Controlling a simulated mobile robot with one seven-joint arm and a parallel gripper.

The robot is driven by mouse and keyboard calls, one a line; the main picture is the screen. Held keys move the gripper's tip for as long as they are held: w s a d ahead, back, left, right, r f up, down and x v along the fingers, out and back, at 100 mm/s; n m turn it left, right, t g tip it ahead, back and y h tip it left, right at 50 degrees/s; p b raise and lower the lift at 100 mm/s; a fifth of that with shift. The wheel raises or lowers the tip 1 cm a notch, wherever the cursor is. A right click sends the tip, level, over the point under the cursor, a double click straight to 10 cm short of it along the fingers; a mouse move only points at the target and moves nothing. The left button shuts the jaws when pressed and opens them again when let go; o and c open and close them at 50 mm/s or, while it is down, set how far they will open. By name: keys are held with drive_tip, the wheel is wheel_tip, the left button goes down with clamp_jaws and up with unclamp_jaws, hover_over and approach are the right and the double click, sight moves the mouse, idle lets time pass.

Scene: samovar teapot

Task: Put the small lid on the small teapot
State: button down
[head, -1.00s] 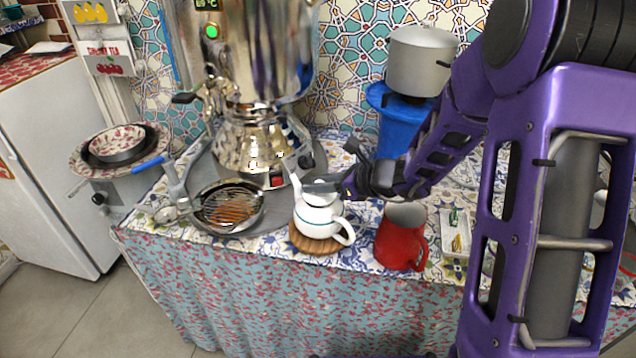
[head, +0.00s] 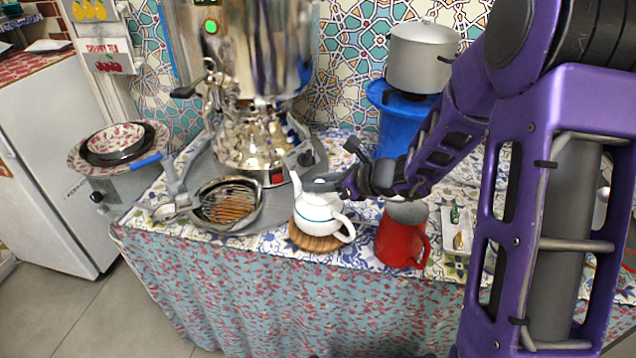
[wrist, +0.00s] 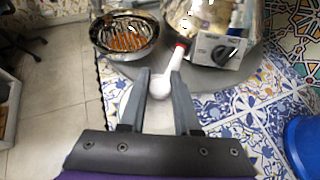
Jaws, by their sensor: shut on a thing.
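The small white teapot (head: 318,215), with a thin teal line, stands upright on a round wooden trivet (head: 310,241). Its spout points back left and its handle is at the right. My gripper (head: 313,181) is right at the top of the teapot, reaching in from the right. In the wrist view my gripper (wrist: 160,76) is shut on the small white lid (wrist: 160,90), which shows between the fingers. The fingers hide the teapot's opening, so I cannot tell whether the lid touches the rim. The spout (wrist: 175,60) shows just beyond the fingertips.
A red mug (head: 402,238) stands close right of the teapot. A pan with a grill (head: 229,204) is at the left. The shiny samovar (head: 250,135) rises behind. A blue stand with a grey pot (head: 420,60) is at the back right.

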idle(0.9)
drive_tip(key=c, duration=0.5)
unclamp_jaws()
drive_tip(key=shift+c, duration=0.2)
drive_tip(key=shift+f, duration=0.1)
drive_tip(key=o, duration=0.5)
drive_tip(key=shift+r+p, duration=2.6)
drive_tip(key=shift+r, duration=1)
drive_tip(key=shift+f, duration=0.1)
